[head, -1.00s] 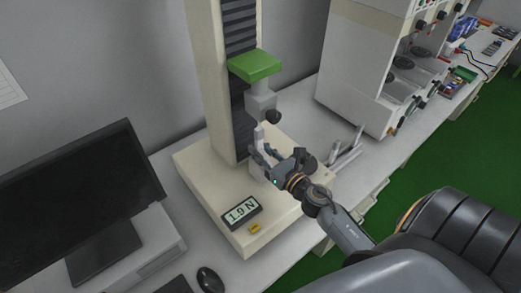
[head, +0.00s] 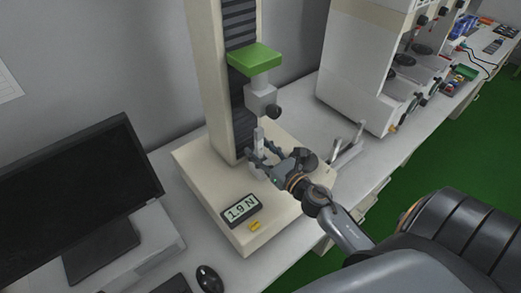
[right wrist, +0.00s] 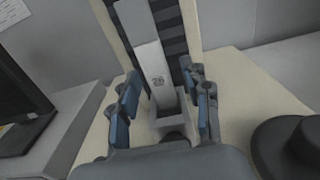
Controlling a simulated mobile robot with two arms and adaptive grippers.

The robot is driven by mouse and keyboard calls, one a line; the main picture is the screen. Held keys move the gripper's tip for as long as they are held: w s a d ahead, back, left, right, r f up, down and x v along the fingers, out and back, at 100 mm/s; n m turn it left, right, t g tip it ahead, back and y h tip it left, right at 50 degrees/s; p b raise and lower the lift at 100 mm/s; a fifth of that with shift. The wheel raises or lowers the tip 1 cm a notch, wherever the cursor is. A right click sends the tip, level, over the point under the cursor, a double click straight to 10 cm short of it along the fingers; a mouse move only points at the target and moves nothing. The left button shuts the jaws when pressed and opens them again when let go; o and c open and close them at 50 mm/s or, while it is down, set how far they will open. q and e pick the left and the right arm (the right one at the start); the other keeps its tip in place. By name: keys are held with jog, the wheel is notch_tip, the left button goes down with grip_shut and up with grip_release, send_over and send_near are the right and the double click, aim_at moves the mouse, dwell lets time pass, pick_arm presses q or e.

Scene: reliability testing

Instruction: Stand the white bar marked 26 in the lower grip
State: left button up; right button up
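The white bar (right wrist: 157,72) marked 26 stands upright in the right wrist view, its foot at the lower grip (right wrist: 168,122), a grey open-topped holder. In the head view the bar (head: 259,138) shows as a thin pale upright below the upper grip (head: 262,100). My right gripper (right wrist: 162,82) is open, with one blue-padded finger on each side of the bar and gaps between. In the head view the right gripper (head: 262,155) hides part of the lower grip. How deep the bar sits cannot be told. My left gripper is not in view.
The testing machine's cream base (head: 215,185) carries a display (head: 241,208) reading 1.9 N and a yellow button (head: 254,226). A dark knob (head: 275,111) juts from the upper grip. A monitor (head: 75,190) stands left; a metal rack (head: 348,150) lies right.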

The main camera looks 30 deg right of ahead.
jog(key=shift+s, duration=0.15)
jog(key=s, duration=1.1)
jog(key=shift+s+d, duration=0.35)
jog(key=shift+d, duration=0.1)
